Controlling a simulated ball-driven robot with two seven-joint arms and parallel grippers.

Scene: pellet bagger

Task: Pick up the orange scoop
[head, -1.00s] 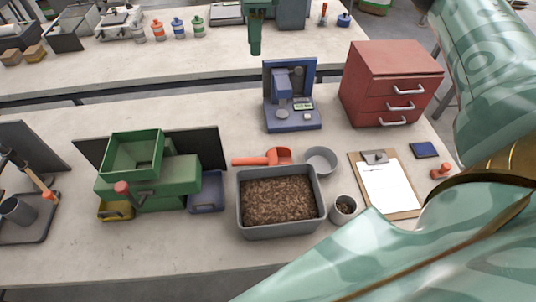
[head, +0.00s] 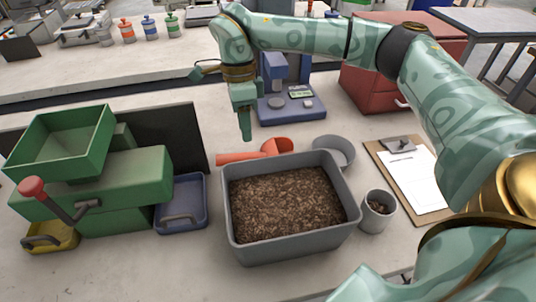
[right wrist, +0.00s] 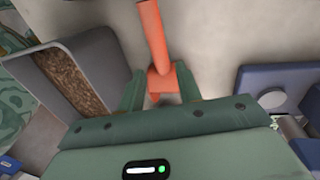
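The orange scoop (head: 238,158) lies on the bench behind the grey tub of brown pellets (head: 229,208), its handle pointing left in the head view. My right gripper (head: 245,133) points down just above and behind the scoop. In the right wrist view the scoop (right wrist: 154,34) shows beyond and between the two green fingers of my right gripper (right wrist: 159,78), which are apart. A gap to the scoop seems to remain, but its size cannot be told. My left gripper is out of view.
A grey round bowl (head: 333,142) sits beside the scoop and a grey cup (head: 385,222) beside the tub (right wrist: 95,50). A blue scale-like device (head: 305,112) stands behind. A green machine (head: 130,180) and blue bin (head: 203,205) are at left. A clipboard (head: 437,203) lies at right.

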